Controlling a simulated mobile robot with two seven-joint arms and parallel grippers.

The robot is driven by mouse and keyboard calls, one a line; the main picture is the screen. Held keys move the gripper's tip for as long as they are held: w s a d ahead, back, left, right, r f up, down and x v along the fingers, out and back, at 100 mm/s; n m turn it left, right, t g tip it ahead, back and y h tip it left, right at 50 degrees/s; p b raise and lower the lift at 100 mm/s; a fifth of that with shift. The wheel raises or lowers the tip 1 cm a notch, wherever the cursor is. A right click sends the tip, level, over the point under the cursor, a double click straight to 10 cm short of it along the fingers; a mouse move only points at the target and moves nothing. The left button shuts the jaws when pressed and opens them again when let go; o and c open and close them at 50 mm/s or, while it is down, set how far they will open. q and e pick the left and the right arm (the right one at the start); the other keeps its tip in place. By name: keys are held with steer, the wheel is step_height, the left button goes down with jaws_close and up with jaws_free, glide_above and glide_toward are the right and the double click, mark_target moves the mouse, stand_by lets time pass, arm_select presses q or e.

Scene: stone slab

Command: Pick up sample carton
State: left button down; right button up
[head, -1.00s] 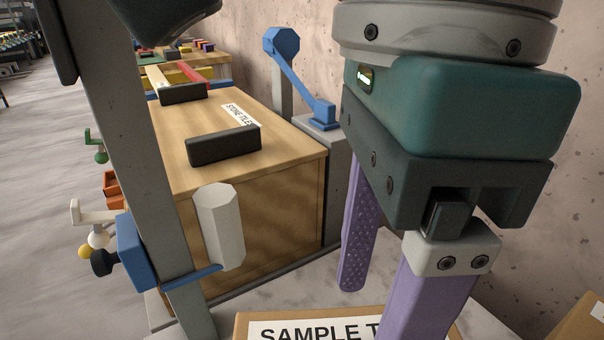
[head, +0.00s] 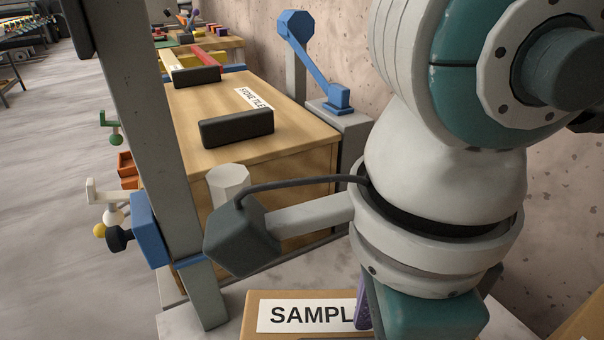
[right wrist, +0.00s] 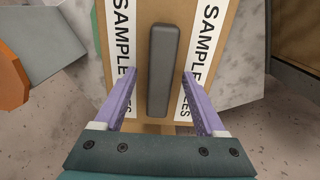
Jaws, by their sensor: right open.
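The sample carton (head: 251,318) is a brown box with a white label, at the bottom of the head view, partly hidden by my right arm. The carton also shows in the right wrist view (right wrist: 142,30), with two white labels and a dark grey bar-shaped handle (right wrist: 162,70) between them. My right gripper (right wrist: 158,76) is open, with its purple fingers on either side of the handle, apart from it. Whether the fingers touch the carton top I cannot tell. In the head view the right gripper is mostly hidden behind its own wrist. My left gripper is not in view.
A wooden stone tile crate (head: 285,135) with black handles stands behind the carton. A grey post (head: 140,130) with a blue clamp (head: 153,230) and a white cylinder (head: 228,181) stand left. A blue lever (head: 318,65) is at the back. A pitted wall (head: 555,200) closes the right side.

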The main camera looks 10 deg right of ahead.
steer(key=shift+c, duration=0.2)
jaws_close()
stand_by(0.3)
steer(key=shift+r, duration=0.1)
stand_by(0.7)
